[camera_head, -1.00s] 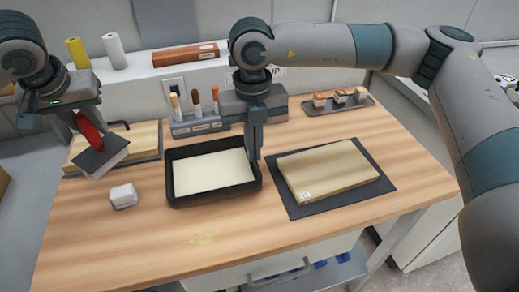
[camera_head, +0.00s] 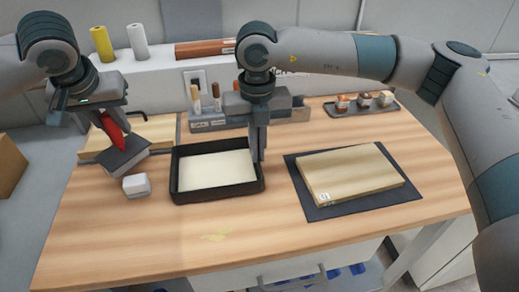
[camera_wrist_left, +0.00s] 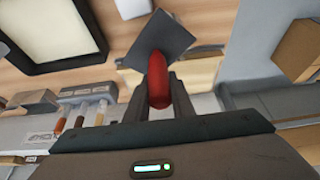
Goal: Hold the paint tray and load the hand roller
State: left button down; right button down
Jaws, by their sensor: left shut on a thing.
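The black paint tray (camera_head: 218,196) holds a pale cream surface and sits on the table. It also shows at the upper left of the left wrist view (camera_wrist_left: 60,65). My right gripper (camera_head: 258,158) points down at the tray's right wall; whether its fingers pinch the rim is unclear. My left gripper (camera_head: 112,115) is shut on the red handle of a tool (camera_head: 122,155) with a dark, flat, square head. In the left wrist view the handle (camera_wrist_left: 158,80) is between the fingers. The tool is left of the tray, near a small white block (camera_head: 136,185). No roller cylinder is visible on it.
A pale wooden board (camera_head: 350,175) lies on a dark mat (camera_head: 325,212) right of the tray. A grey holder (camera_head: 205,125) with several handled tools stands behind the tray. A small tray of jars (camera_head: 362,104) is at the back right. The table's front is clear.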

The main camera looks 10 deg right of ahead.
jog(key=shift+f+b, duration=0.35)
jog(key=shift+b, duration=0.1)
dwell(0.6)
dwell(0.5)
jog(key=c, duration=1.9)
grip_release()
grip_shut()
